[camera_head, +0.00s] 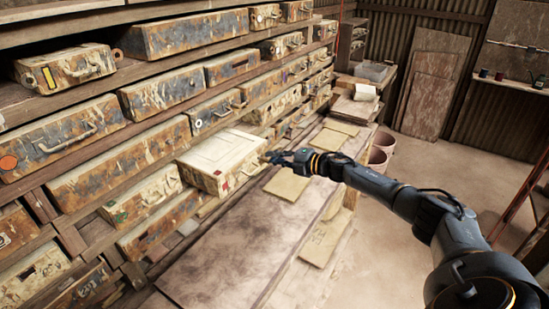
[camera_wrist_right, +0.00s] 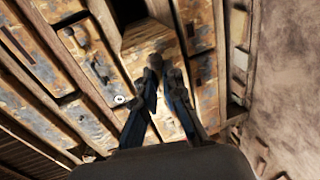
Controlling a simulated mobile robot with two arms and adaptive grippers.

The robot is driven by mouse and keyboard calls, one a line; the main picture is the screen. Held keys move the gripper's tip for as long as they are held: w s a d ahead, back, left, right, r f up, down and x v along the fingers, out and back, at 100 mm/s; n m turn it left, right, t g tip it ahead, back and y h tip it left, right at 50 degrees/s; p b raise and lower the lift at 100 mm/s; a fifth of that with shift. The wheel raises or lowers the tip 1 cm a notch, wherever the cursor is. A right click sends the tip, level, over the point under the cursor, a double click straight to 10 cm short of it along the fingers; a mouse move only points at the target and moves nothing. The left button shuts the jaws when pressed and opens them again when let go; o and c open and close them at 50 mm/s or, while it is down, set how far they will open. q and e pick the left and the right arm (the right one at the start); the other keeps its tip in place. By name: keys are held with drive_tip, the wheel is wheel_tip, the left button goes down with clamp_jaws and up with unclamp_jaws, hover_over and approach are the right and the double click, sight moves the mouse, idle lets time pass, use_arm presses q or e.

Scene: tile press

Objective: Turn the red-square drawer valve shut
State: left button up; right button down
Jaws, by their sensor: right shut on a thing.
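The red-square drawer (camera_head: 222,154) is a pale, worn box that sticks out from the shelf rack, with a small red square (camera_head: 225,187) on its front. My right gripper (camera_head: 270,157) is at the right end of that front, where the drawer's valve sits. In the right wrist view my right gripper (camera_wrist_right: 155,66) has its two fingers brought together at the drawer front (camera_wrist_right: 150,45). It is shut on the valve, which is mostly hidden between the fingertips. My left gripper is not in view.
Rusty drawers with handles fill the rack (camera_head: 70,137) on the left. A wooden worktop (camera_head: 225,262) with several flat tan sheets (camera_head: 287,185) lies below my right arm. The floor (camera_head: 400,260) on the right is open.

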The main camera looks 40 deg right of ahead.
drive_tip(key=shift+w+d+r, duration=0.15)
drive_tip(key=shift+d+r, duration=0.2)
drive_tip(key=shift+r, duration=0.05)
drive_tip(key=c, duration=1.5)
unclamp_jaws()
drive_tip(key=shift+f, duration=0.1)
drive_tip(key=shift+o, duration=0.2)
drive_tip(key=shift+f, duration=0.3)
drive_tip(key=v, duration=1.2)
